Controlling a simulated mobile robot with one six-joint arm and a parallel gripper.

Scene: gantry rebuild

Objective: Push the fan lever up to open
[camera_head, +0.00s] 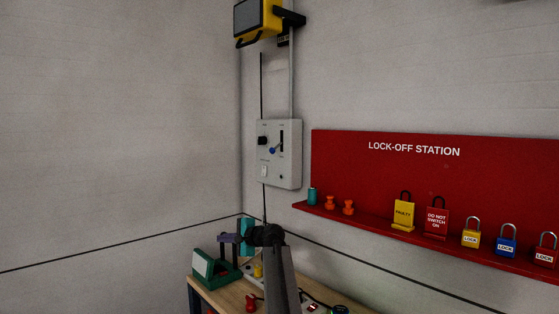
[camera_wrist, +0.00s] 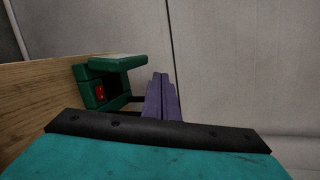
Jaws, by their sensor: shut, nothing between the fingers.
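A grey control box (camera_head: 279,154) hangs on the wall near the corner. The knob sits near the lower end of that slot. My gripper (camera_head: 224,238) is low over the bench, below and to the left of the box and well apart from it. Its purple fingers (camera_wrist: 162,98) are together with nothing between them. The wrist view does not show the box or the lever.
A green case (camera_head: 212,270) stands on the wooden bench (camera_head: 222,296) close to my gripper; it also shows in the wrist view (camera_wrist: 128,62). A red lock-off board (camera_head: 400,175) with padlocks and tags is right of the box. A yellow lamp (camera_head: 257,20) hangs above.

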